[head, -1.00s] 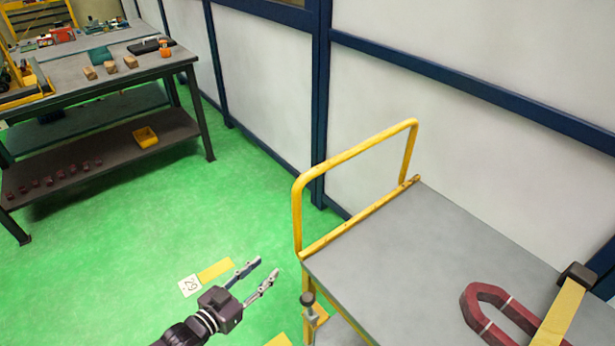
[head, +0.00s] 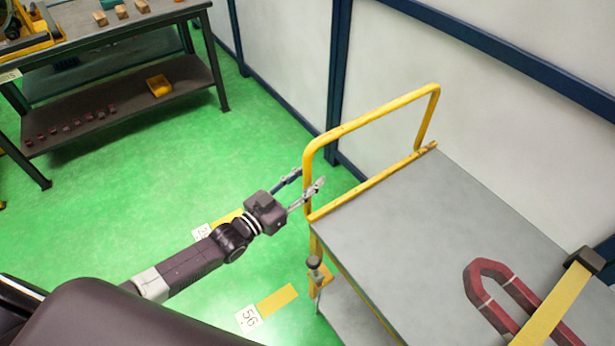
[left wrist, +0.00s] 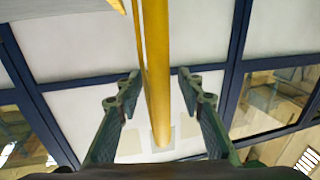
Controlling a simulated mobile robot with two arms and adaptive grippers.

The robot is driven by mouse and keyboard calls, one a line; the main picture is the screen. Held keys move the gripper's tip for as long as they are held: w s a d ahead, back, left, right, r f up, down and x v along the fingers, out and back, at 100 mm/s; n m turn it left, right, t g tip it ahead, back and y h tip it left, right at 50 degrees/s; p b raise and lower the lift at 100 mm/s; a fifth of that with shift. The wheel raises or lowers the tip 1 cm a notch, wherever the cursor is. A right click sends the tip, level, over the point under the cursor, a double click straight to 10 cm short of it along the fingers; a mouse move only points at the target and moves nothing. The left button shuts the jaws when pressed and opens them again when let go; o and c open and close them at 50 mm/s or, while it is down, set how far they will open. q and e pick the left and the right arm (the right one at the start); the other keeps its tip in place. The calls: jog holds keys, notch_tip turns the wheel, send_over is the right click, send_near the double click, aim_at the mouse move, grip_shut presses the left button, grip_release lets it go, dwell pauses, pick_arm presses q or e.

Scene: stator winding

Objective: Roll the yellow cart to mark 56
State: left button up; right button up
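The yellow cart has a grey top (head: 400,220) and a yellow tube handle (head: 375,112) along its far-left end. The floor mark 56 (head: 248,318) is a white card beside a yellow strip, left of the cart's near corner. My left gripper (head: 311,180) is open at the near upright of the handle. In the left wrist view the yellow tube (left wrist: 155,60) stands between the two spread fingers (left wrist: 160,80), with gaps showing on both sides. My right gripper is out of view.
A red horseshoe-shaped piece (head: 490,280) and a yellow strap (head: 545,315) lie on the cart. A white panel wall (head: 470,90) stands behind it. A workbench (head: 170,75) stands at upper left. Green floor (head: 120,200) is clear between bench and cart. Another card (head: 201,232) is partly hidden by my arm.

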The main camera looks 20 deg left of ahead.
pick_arm(q)
jog(key=shift+c, duration=0.5)
grip_shut()
